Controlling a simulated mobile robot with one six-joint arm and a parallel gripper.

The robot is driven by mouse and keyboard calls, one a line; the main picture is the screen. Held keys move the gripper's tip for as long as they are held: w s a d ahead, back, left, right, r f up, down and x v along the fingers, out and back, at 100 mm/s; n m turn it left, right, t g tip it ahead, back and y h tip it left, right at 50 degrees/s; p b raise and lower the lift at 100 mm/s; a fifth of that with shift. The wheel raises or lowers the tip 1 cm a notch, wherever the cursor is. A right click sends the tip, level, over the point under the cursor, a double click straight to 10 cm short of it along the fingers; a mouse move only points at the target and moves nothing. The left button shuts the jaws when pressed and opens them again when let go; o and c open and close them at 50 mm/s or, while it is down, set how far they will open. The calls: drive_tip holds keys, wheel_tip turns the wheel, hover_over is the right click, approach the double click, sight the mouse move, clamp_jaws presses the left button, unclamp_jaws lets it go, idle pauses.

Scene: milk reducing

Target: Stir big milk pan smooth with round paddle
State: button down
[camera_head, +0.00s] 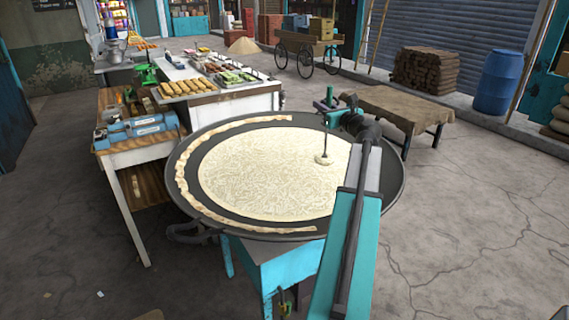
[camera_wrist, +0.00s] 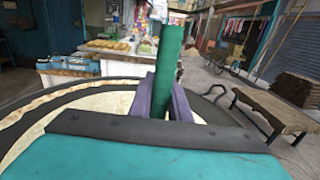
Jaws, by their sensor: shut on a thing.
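The big milk pan (camera_head: 185,205) is a wide dark round pan on a teal stand. Lumpy, grainy cream-coloured milk (camera_head: 255,170) covers its middle, and a pale strip of skin (camera_head: 190,165) curves along the left part of the pan. My gripper (camera_head: 332,106) is over the right part of the pan, shut on the green handle of the round paddle (camera_head: 324,158). The paddle stands about upright, its round end at the right part of the milk; I cannot tell how deep it sits. In the wrist view the green handle (camera_wrist: 168,65) is between the purple fingers (camera_wrist: 165,100).
A wooden side table (camera_head: 150,140) with blue boxes and a counter (camera_head: 235,105) with trays of sweets stand behind left. A cloth-covered bench (camera_head: 400,103) is behind right. A blue barrel (camera_head: 497,80) stands farther right. The floor at right is clear.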

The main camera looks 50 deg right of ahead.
drive_tip(key=shift+r+p, duration=0.3)
drive_tip(key=shift+r, duration=0.45)
